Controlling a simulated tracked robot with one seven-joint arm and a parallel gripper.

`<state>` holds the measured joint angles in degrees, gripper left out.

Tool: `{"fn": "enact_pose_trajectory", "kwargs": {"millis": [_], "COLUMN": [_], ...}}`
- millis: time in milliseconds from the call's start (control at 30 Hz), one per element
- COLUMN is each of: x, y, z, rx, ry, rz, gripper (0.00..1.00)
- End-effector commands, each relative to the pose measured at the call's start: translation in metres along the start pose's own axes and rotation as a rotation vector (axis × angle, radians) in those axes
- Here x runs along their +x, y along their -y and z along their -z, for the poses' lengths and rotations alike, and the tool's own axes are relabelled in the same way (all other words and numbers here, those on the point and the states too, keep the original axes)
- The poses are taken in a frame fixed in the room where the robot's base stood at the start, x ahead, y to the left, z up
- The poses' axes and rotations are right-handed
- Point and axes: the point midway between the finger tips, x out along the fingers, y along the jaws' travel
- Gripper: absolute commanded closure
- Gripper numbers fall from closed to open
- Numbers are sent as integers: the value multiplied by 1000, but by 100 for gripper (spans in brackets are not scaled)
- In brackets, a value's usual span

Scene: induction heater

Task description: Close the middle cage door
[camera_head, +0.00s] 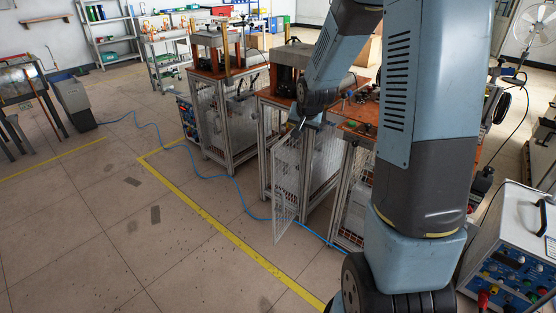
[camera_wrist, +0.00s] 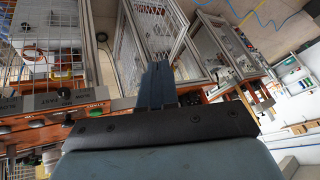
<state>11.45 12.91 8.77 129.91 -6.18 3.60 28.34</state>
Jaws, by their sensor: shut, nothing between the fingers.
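The middle cage door (camera_head: 286,188) is a white mesh panel in a metal frame. It stands open, swung out from the front of the middle workstand (camera_head: 265,140) over the floor. My gripper (camera_head: 298,130) is near the top of this door, in front of the orange-brown tabletop. In the wrist view my gripper (camera_wrist: 158,72) shows its fingers together and empty, with mesh panels (camera_wrist: 150,28) just beyond the tips. I cannot tell whether the fingers touch the door. My forearm hides part of the middle stand and the one to its right.
Another caged stand (camera_head: 225,125) is to the left, and a further one (camera_head: 350,195) is to the right. A blue cable (camera_head: 235,185) and a yellow line (camera_head: 215,222) run across the floor. A control unit (camera_head: 515,250) is at lower right.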

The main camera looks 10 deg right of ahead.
Motion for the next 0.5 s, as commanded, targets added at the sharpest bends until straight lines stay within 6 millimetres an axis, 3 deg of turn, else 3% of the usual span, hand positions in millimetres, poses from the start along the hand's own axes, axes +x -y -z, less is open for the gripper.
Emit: {"fn": "enact_pose_trajectory", "kwargs": {"millis": [33,300,500], "x": [20,107,146], "y": [-2,-9,-13], "z": [-2,-11,-20], "rx": [23,147,211], "ry": [7,3,2], "rz": [6,59,88], "gripper": [100,100,100]}}
